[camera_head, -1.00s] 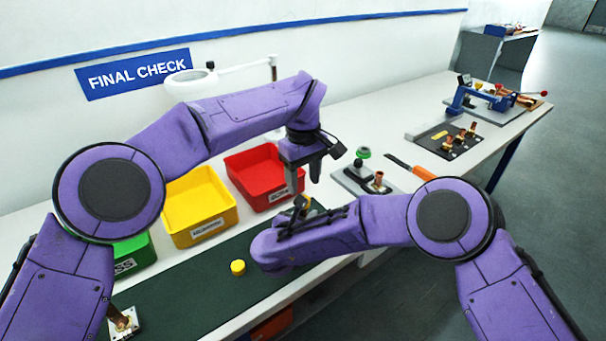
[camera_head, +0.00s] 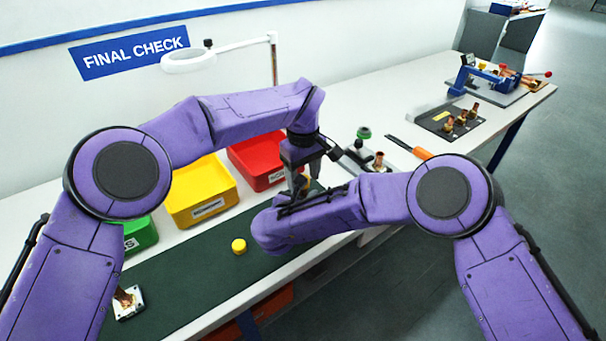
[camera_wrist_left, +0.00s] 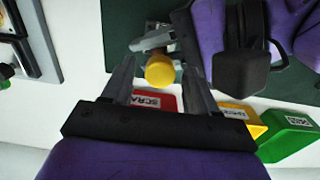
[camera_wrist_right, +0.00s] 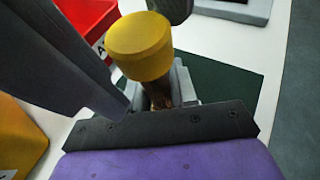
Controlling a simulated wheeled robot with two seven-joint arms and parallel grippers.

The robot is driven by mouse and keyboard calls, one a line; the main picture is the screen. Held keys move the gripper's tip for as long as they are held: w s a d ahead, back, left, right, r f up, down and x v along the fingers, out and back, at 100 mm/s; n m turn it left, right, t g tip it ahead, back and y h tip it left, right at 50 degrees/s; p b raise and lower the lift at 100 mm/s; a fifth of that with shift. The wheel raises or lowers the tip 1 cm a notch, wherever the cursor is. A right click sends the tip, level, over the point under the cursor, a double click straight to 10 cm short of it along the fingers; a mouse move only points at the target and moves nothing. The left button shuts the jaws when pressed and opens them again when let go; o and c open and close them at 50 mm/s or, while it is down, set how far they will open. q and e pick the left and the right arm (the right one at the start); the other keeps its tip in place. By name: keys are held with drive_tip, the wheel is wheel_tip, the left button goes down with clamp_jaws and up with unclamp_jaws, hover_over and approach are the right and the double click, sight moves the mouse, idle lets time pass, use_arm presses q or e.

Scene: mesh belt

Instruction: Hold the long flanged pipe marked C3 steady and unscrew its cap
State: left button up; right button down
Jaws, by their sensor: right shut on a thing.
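My right gripper (camera_wrist_right: 158,100) is shut on a copper pipe (camera_wrist_right: 158,94) that carries a yellow cap (camera_wrist_right: 140,46) on its end. I cannot see a C3 marking or the whole pipe. My left gripper (camera_wrist_left: 160,82) is open, with one finger on each side of the yellow cap, which also shows in the left wrist view (camera_wrist_left: 160,70). I cannot tell whether the fingers touch it. In the head view my left gripper (camera_head: 306,176) is directly above my right gripper's end, and the arms hide most of the pipe and cap.
A second yellow cap (camera_head: 239,246) lies on the green mat (camera_head: 195,285). A flanged part (camera_head: 128,303) stands at the mat's left. Green (camera_head: 141,234), yellow (camera_head: 200,192) and red (camera_head: 255,160) bins line the back. A fixture with a green knob (camera_head: 363,133) stands to the right.

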use_arm(q)
drive_tip(key=shift+s+r, duration=0.1)
drive_tip(key=shift+r, duration=2.2)
use_arm(e)
drive_tip(key=c, duration=0.8)
unclamp_jaws()
